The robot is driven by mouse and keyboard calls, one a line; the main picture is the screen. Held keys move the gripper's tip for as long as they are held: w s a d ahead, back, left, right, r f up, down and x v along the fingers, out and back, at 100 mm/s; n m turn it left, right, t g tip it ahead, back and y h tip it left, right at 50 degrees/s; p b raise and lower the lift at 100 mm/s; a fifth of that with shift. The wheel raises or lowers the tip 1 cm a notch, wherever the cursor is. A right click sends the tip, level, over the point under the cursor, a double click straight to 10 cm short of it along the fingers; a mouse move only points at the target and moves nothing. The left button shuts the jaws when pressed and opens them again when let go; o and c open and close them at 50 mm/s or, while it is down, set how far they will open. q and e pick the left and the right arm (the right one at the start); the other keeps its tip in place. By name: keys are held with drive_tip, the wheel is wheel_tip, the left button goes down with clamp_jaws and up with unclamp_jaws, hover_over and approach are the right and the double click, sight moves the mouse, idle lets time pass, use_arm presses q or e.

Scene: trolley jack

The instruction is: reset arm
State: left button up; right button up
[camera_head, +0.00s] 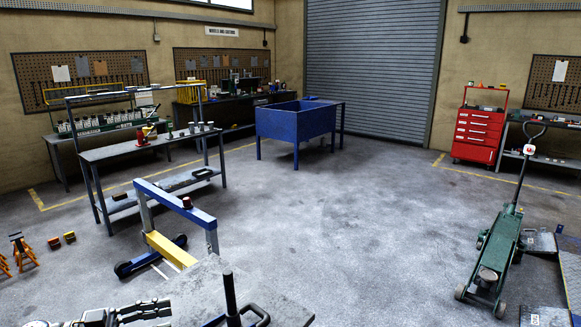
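A green trolley jack (492,258) stands on the floor at the right. Its long dark handle (520,172) leans up and away, with a loop grip at the top. My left gripper (155,309) shows only partly at the bottom left edge, near a grey top, far from the jack. It is seen side-on and cut off, so whether it is open or shut is unclear. I see nothing held in it. My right gripper is not in view.
A grey worktop (275,300) with a black post (230,300) is at the bottom. A blue and yellow wheeled frame (172,250) stands beyond it. A metal workbench (150,150), blue tub (295,122) and red tool cabinet (478,135) stand farther back. The central floor is clear.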

use_arm(q)
drive_tip(key=w+d+f+n+t+y, duration=0.4)
drive_tip(key=d+n+t+y, duration=0.15)
drive_tip(key=d+t, duration=0.35)
drive_tip(key=s+a+f+n+g+y, duration=0.2)
drive_tip(key=s+f+n+g+y, duration=0.4)
drive_tip(key=s+f+y, duration=0.7)
drive_tip(key=s+g+h, duration=0.3)
drive_tip(key=s+g, duration=0.3)
drive_tip(key=s, duration=1.4)
wheel_tip(320, 180, down, 34)
drive_tip(key=s+g+b, duration=0.1)
drive_tip(key=s+b, duration=0.1)
drive_tip(key=b, duration=0.4)
drive_tip(key=s+a+f+g+b, duration=0.1)
drive_tip(key=s+f+b, duration=0.3)
drive_tip(key=s+f, duration=1.2)
wheel_tip(320, 180, down, 3)
drive_tip(key=shift+a+r, duration=0.1)
drive_tip(key=shift+a, duration=0.5)
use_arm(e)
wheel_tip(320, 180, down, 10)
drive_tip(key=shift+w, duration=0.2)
